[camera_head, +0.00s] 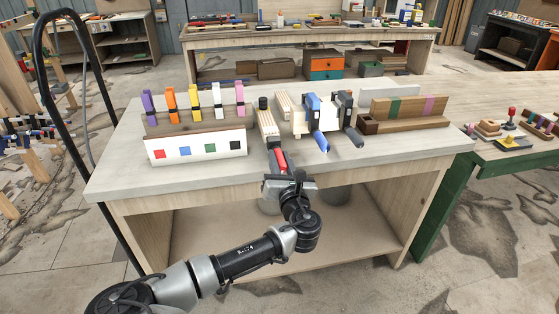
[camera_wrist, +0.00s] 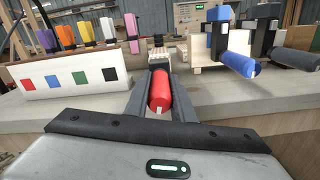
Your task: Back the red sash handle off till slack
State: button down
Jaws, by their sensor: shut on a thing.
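The red sash handle (camera_wrist: 160,92) points toward me at the front edge of the bench, with a small pale mark on its near end. In the head view, the red handle (camera_head: 280,160) sits in front of a pale wooden clamp piece with a dark knob (camera_head: 263,103). My gripper (camera_head: 284,176) is at the handle from the front. In the wrist view, the fingers of my gripper (camera_wrist: 160,100) lie on either side of the red handle and are shut on it. The far end of the handle and its screw are mostly hidden.
To the right stand a blue-handled clamp (camera_head: 313,108) and a black clamp with a blue-grey handle (camera_head: 346,115). At left is a rack of coloured clamps (camera_head: 195,104) behind a white board with colour squares (camera_head: 196,149). A wooden holder (camera_head: 405,112) stands at right.

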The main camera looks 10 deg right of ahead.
jog(key=shift+n, duration=0.3)
jog(key=c, duration=1.5)
grip_release()
